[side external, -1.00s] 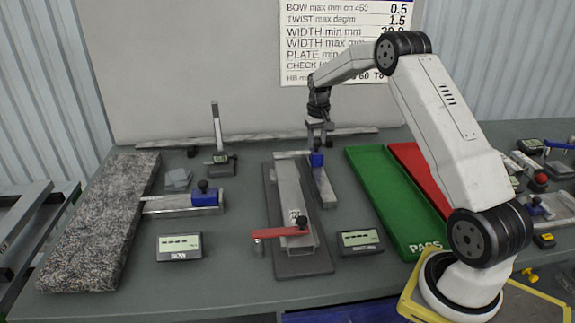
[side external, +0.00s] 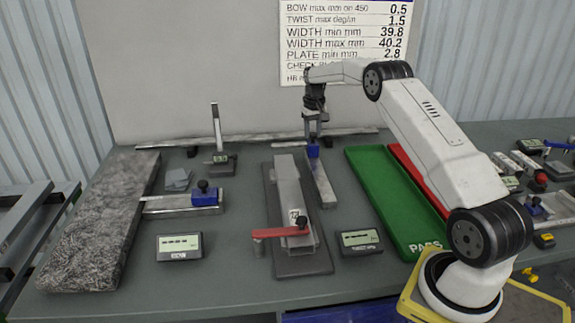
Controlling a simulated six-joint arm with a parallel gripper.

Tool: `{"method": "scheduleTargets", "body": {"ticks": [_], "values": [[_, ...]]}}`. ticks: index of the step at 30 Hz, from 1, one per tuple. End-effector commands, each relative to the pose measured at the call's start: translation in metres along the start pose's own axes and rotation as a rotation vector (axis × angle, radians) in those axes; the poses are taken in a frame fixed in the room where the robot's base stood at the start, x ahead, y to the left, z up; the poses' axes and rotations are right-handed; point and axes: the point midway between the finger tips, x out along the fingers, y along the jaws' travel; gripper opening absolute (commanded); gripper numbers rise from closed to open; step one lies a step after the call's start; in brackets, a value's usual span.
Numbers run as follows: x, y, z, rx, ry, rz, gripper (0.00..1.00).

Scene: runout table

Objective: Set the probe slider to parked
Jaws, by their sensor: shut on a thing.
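The probe slider (side external: 313,151) is a small blue block at the far end of a grey rail (side external: 322,183), right of the clamped steel channel (side external: 288,190). A thin probe arm (side external: 288,144) reaches left from it, just behind the channel's far end. My gripper (side external: 312,139) points down and is shut on the top of the slider; its fingers hide the knob there. No parked mark is readable at this size.
A red clamp lever (side external: 277,232) crosses the channel's near end. Another blue slider (side external: 204,195) sits by the granite slab (side external: 98,225) at left. The green tray (side external: 395,205) lies right of the rail. Two small displays (side external: 180,246) stand in front.

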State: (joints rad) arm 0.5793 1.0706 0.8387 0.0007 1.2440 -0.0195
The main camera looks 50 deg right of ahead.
Motion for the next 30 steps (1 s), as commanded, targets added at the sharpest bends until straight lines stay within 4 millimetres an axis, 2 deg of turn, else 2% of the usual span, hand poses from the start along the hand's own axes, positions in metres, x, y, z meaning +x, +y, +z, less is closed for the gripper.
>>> {"method": "scheduleTargets", "body": {"ticks": [8,9,11,12,23,30], "values": [[-0.004,0.001,-0.005,0.0,0.025,0.001,0.0],[-0.004,0.001,-0.005,0.0,0.025,0.001,0.55],[-0.003,0.001,-0.005,0.0,0.023,0.001,0.74],[-0.003,0.001,-0.004,0.001,0.021,0.001,0.78],[-0.003,0.001,-0.003,0.0,0.014,0.001,0.78],[-0.021,0.001,-0.003,0.0,0.017,0.001,0.78]]}}
